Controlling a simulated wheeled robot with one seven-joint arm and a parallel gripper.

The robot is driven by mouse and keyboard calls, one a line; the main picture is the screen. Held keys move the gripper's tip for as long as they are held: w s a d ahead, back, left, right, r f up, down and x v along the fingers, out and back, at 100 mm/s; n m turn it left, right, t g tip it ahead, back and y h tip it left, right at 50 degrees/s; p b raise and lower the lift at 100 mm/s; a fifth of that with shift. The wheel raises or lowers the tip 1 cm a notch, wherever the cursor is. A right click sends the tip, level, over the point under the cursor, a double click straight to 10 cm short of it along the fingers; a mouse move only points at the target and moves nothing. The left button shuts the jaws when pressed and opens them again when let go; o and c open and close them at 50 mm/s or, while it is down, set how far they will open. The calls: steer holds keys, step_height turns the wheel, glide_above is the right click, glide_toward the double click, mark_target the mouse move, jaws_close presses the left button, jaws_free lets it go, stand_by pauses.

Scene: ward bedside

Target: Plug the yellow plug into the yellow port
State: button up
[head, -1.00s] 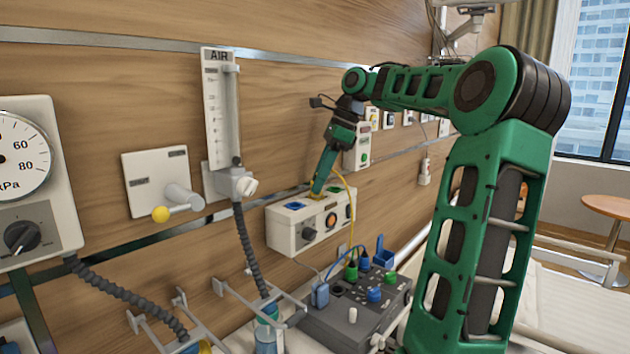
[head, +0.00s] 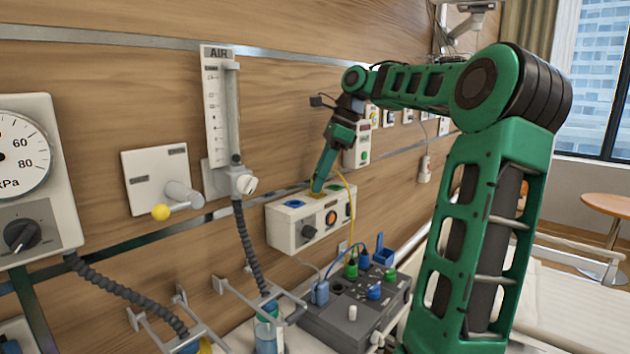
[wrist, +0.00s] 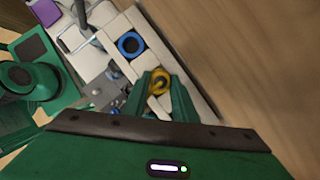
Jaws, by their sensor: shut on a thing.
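My gripper (head: 317,190) points down at the top of a white wall box (head: 285,233). It is shut on the yellow plug, seen between the fingers in the wrist view (wrist: 159,82). A yellow cable (head: 349,190) runs from the plug down past the right side of the box. The plug is at the middle of the box's top, between a blue port (head: 294,204) and a green port at the right. The yellow port is mostly hidden under the gripper; a bit of yellow shows at the fingertips. I cannot tell how deep the plug sits.
Below the box is a grey unit (head: 345,325) with blue and green plugs and cables. An air flowmeter (head: 219,120) with a dark hose hangs to the left. The wooden wall is close behind the box. A bed lies to the right.

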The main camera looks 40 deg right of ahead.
stand_by(0.3)
steer(key=o, duration=1.1)
steer(key=v, duration=1)
steer(key=shift+d+r, duration=0.1)
steer(key=shift+r, duration=0.2)
